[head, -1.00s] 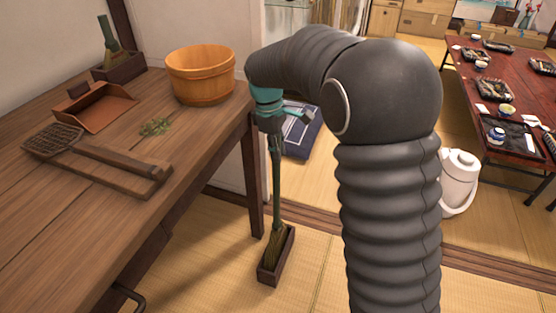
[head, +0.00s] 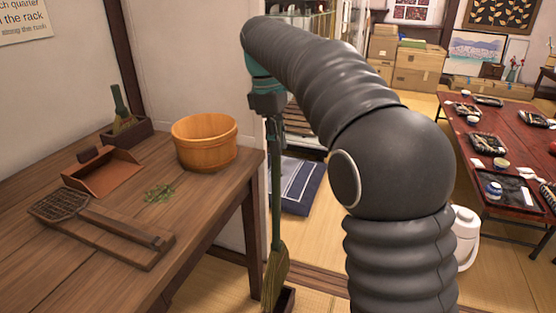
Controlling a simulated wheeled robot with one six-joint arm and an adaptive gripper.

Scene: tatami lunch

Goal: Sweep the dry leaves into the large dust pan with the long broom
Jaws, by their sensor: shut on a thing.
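My gripper (head: 268,103) is shut on the long broom (head: 276,190), near the top of its green handle; its fingertips are mostly hidden. The broom hangs upright beside the table's right end. Its straw bristles (head: 274,272) are low, in front of a dark floor box (head: 286,298); the frame edge cuts off the lower end. The dry leaves (head: 160,193) are a small greenish pile on the wooden table (head: 60,275). A brown dust pan (head: 100,175) lies behind and left of them, apart from the leaves.
A wooden tub (head: 204,145) stands behind the leaves. A short broom (head: 120,110) stands in a box at the back. A mesh-headed tool (head: 62,206) and wooden board lie in front. A low red table (head: 510,160) and white pot (head: 466,235) are right.

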